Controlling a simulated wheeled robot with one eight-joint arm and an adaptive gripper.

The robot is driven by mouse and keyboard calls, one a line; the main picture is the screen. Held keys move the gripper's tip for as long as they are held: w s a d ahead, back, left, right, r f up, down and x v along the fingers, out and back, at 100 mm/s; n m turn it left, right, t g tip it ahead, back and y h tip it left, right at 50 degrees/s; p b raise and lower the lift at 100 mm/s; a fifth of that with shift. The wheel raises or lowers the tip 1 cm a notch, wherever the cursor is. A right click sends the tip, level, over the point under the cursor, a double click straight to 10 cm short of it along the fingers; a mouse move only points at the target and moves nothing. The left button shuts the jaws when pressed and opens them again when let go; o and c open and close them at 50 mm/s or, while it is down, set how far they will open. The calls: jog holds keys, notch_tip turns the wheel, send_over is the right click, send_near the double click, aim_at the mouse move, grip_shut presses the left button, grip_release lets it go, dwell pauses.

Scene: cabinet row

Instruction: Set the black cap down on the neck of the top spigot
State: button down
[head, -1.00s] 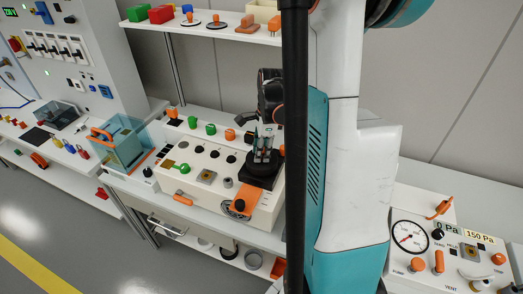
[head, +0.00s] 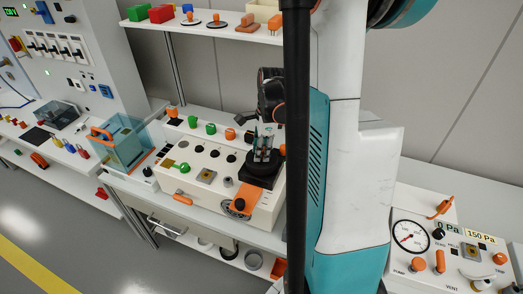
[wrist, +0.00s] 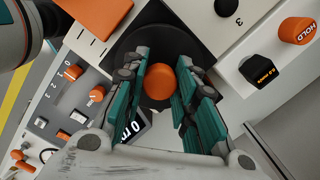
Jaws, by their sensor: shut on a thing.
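My gripper (wrist: 160,95) has its teal fingers closed on both sides of a round orange knob (wrist: 159,82). Behind the knob lies a wide black disc, which I take to be the black cap (wrist: 158,40); the fingers hide part of it. In the head view my gripper (head: 263,155) points down at a thick black piece (head: 262,174) at the right end of the cream panel. No spigot neck shows under the black piece, so I cannot tell whether the cap rests on it or hangs just above it.
The cream panel (head: 205,172) has several knobs and black holes. An orange plate with a black knob (head: 242,204) is close in front. A clear box (head: 122,142) stands to the left. A shelf (head: 205,33) with lids hangs above. A gauge panel (head: 450,265) is at right.

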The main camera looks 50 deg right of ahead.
jog(key=shift+s+a+f, duration=0.1)
jog(key=shift+f, duration=0.1)
jog(key=c, duration=1.2)
grip_release()
notch_tip(320, 180, up, 12)
jog(key=d, duration=0.1)
jog(key=shift+s+d, duration=0.15)
jog(key=shift+s, duration=0.2)
